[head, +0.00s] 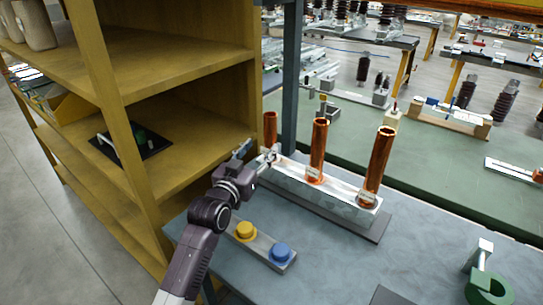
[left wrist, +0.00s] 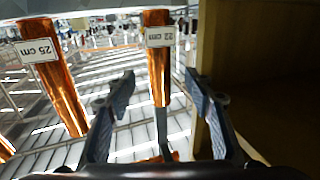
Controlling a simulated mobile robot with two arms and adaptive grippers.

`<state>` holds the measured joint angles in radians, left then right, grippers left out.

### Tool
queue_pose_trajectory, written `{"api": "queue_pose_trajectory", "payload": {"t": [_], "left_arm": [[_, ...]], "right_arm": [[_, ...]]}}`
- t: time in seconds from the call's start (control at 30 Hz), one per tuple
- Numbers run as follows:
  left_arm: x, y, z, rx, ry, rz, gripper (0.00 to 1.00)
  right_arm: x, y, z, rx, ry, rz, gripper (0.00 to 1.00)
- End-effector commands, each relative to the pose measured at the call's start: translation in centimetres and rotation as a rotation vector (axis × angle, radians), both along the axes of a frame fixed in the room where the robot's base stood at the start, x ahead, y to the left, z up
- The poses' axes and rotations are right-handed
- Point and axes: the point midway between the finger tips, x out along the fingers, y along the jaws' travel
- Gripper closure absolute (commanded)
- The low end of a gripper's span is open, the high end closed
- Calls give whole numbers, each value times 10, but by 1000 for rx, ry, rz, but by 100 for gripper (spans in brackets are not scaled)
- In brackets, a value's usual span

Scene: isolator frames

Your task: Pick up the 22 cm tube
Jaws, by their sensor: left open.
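Three copper tubes stand upright in a row on a pale rail on the bench. The leftmost and shortest tube in the head view (head: 270,126) appears to be the one labelled 22 cm in the left wrist view (left wrist: 157,75). The middle tube (head: 318,148) appears to be the one labelled 25 cm (left wrist: 58,88). The tallest tube (head: 378,160) stands at the right. My left gripper (head: 268,158) is open beside the leftmost tube. In the left wrist view its fingertips (left wrist: 160,80) lie on either side of that tube, apart from it. The tube's base is partly hidden in the head view.
A wooden shelf unit (head: 175,60) stands close at the left of the bench. A grey post (head: 291,80) rises behind the tubes. A plate with yellow (head: 246,230) and blue (head: 281,252) knobs lies in front. A green part (head: 488,288) is at the lower right.

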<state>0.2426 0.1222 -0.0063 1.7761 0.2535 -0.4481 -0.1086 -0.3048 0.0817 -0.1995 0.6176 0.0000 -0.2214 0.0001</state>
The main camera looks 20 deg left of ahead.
Motion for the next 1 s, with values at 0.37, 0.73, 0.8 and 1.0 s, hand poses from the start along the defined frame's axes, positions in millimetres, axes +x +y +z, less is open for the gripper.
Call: {"api": "queue_pose_trajectory", "payload": {"t": [0.37, 0.73, 0.8, 1.0], "left_arm": [[9, -1, -28, -1, -1, 0, 52], [34, -4, -29, -1, 1, -1, 52], [42, -5, -29, -2, 0, -1, 52], [66, -7, -31, 0, 0, 0, 52]], "right_arm": [[4, 0, -28, 0, -4, 0, 60], [6, 1, -23, 2, -9, 0, 60], [6, 1, -22, 2, -10, 0, 60], [6, 2, -19, 3, -10, 0, 60]]}}
